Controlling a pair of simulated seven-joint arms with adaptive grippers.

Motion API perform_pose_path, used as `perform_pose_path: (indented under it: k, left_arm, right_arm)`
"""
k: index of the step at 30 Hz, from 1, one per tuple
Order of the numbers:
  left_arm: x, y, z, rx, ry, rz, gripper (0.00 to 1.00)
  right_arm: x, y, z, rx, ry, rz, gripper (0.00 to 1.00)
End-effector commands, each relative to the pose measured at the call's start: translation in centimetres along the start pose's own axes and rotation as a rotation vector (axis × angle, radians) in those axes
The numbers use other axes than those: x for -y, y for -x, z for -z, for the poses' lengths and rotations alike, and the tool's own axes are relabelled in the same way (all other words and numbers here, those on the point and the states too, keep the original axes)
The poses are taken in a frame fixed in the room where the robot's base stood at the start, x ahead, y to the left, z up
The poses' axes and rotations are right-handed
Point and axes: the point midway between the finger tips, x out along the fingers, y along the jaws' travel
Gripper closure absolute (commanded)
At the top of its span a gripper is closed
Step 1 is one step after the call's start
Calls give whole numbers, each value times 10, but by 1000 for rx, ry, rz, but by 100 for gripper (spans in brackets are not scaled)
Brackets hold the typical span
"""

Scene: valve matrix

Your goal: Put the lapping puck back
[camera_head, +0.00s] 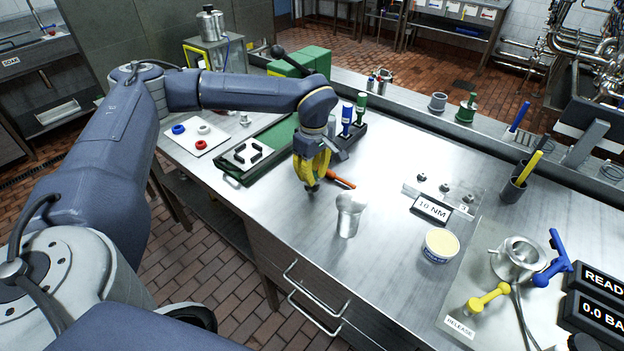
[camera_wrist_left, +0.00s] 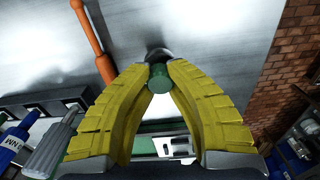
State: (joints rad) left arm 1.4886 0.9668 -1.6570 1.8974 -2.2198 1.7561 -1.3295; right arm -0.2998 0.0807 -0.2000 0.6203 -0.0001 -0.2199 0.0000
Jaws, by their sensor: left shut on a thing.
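My left gripper (camera_head: 311,186) has yellow ribbed fingers and is over the steel bench, left of the orange-handled tool. In the left wrist view its fingertips (camera_wrist_left: 159,80) close on a small green knob with a dark grey, rounded part beyond it, apparently the lapping puck (camera_wrist_left: 159,76). The fingers hide most of the puck in the head view, and I cannot tell whether it touches the bench. A green tray (camera_head: 232,182) with black blocks lies just left of the gripper. My right gripper is not in view.
A rack (camera_head: 352,134) with blue and green handles stands behind. A cream tub (camera_head: 440,246), 10 NM sign (camera_head: 432,208) and valve fixture (camera_head: 517,259) are farther right.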

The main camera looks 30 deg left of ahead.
Motion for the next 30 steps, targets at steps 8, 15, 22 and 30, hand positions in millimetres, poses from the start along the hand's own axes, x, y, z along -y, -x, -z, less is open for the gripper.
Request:
perform_pose_path:
  k: [8, 15, 22, 30]
  left_arm:
    - [0, -19, -1, 0, 0, -2, 100]
    - [0, -20, 0, 0, 0, 0, 100]
    - [0, -22, -1, 0, 0, 0, 65]
    - [0, -21, 0, 0, 0, 0, 63]
  right_arm:
    - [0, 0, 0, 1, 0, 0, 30]
    - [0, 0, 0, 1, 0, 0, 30]
    - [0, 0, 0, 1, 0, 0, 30]
    - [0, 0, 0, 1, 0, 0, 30]
